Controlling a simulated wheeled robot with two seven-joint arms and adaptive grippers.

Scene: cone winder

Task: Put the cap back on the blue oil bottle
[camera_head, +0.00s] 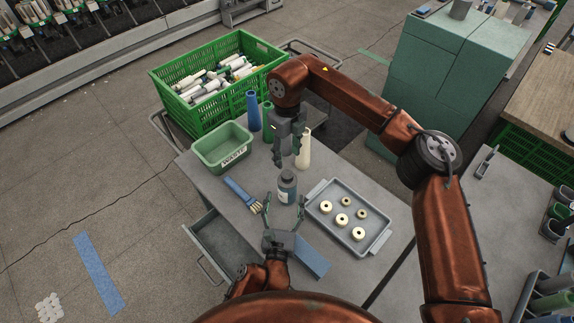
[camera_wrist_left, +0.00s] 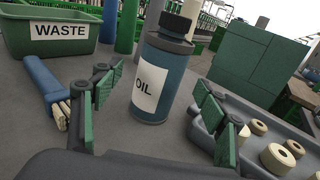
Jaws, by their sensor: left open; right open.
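The blue oil bottle (camera_head: 286,191) stands upright on the grey table, its white OIL label facing my left wrist camera. It also shows in the left wrist view (camera_wrist_left: 160,82). A black cap (camera_wrist_left: 175,25) sits at its top; I cannot tell whether it is fastened. My left gripper (camera_head: 284,207) is open, its fingers on either side of the bottle's near side, with gaps showing in the left wrist view. My right gripper (camera_head: 287,157) is open and points down just behind and above the bottle. It shows nothing clearly between its fingers.
A grey tray (camera_head: 378,241) with several cream rings lies right of the bottle. A blue-handled brush (camera_head: 241,194) and green WASTE bin (camera_head: 208,160) are left. Blue and green cones and a cream cone (camera_head: 304,150) stand behind. An open drawer (camera_head: 213,240) juts out front left.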

